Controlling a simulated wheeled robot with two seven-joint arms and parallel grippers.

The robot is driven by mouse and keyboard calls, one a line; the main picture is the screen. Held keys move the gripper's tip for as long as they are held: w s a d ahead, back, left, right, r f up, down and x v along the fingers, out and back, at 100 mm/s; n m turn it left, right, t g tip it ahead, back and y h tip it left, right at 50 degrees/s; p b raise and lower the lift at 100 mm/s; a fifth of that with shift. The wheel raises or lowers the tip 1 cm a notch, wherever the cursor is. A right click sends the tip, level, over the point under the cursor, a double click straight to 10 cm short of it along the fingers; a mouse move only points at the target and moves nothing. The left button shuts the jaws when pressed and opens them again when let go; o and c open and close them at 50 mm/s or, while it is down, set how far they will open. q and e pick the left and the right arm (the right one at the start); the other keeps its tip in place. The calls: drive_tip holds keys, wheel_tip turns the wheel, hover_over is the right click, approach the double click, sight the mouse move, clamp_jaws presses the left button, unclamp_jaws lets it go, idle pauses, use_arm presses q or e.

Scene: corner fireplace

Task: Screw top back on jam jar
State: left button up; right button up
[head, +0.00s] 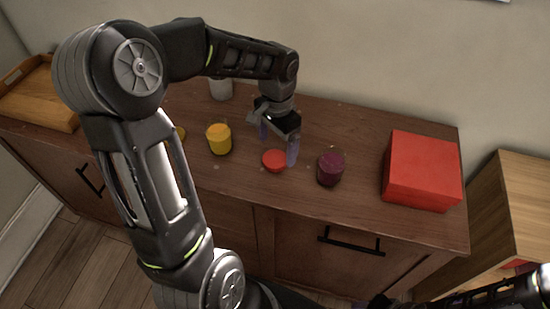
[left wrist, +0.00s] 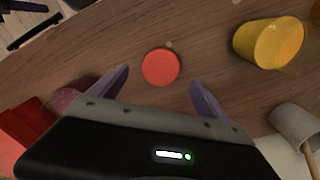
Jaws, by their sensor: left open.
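The red lid (head: 274,161) lies flat on the wooden cabinet top, just left of the jam jar. It also shows in the left wrist view (left wrist: 161,67), a little beyond and between my fingertips. The jam jar (head: 330,167) holds dark purple jam and stands upright with no lid on it. In the left wrist view the jar (left wrist: 68,98) is partly hidden behind my left finger. My left gripper (head: 278,146) is open and empty, above the cabinet top close to the lid. In the left wrist view its two fingers (left wrist: 160,88) are spread wide. My right gripper cannot be made out; dark arm parts show at the lower right.
A yellow jar (head: 219,139) stands left of the lid, with another yellow item partly behind my arm. A whitish cup (head: 220,88) stands at the back. A red box (head: 421,171) is at the right, a wooden tray (head: 42,94) at the far left. The front strip is clear.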

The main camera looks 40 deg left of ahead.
sight(277, 158)
use_arm(q)
drive_tip(key=shift+f, duration=1.85)
drive_tip(key=c, duration=1.4)
